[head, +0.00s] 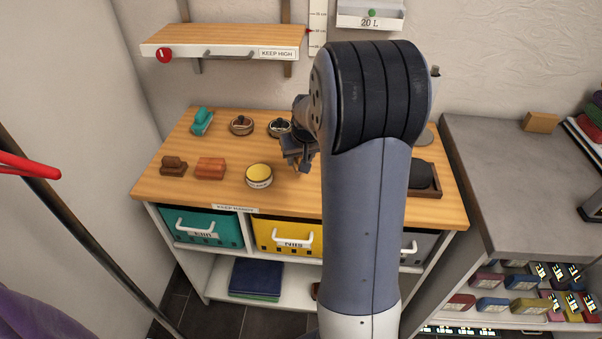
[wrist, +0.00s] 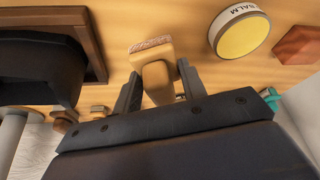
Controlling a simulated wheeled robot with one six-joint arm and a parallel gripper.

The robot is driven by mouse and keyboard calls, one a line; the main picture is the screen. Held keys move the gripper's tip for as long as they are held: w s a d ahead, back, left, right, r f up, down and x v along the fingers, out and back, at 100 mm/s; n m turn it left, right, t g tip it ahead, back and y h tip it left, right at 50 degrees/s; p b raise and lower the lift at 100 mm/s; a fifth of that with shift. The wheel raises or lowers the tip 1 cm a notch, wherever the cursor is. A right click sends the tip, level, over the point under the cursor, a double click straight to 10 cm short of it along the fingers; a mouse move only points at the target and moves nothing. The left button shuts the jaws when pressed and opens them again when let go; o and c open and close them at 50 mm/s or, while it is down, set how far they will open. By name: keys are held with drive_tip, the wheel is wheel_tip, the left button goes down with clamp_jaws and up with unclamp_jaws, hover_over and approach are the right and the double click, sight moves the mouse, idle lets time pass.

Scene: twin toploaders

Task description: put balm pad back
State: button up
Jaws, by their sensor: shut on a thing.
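My gripper (wrist: 156,78) is shut on the balm pad (wrist: 152,72), a tan wooden block with a paler, rough face on its far end. The pad sits between the two dark fingers. The head view shows my gripper (head: 300,163) over the wooden bench top, right of the balm tin; my arm hides part of it. The balm tin (head: 259,176) is open, round and white-sided with a yellow fill. It also shows in the wrist view (wrist: 242,38), apart from the pad, with BALM on its side. I cannot tell how high the pad is above the bench.
On the bench (head: 225,202) stand a teal brush (head: 202,121), two round tins (head: 241,125) (head: 279,128), a brown block (head: 173,167) and an orange block (head: 211,168). A brown tray (head: 430,192) with a dark item lies right of my arm. A shelf (head: 222,36) hangs above.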

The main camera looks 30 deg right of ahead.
sight(300, 179)
drive_tip(key=shift+f, duration=2.3)
drive_tip(key=shift+f, duration=0.2)
drive_tip(key=o, duration=0.9)
drive_tip(key=shift+r, duration=0.1)
drive_tip(key=shift+r, duration=0.2)
drive_tip(key=v, duration=1.2)
drive_tip(key=shift+a, duration=0.1)
drive_tip(key=shift+f, duration=0.1)
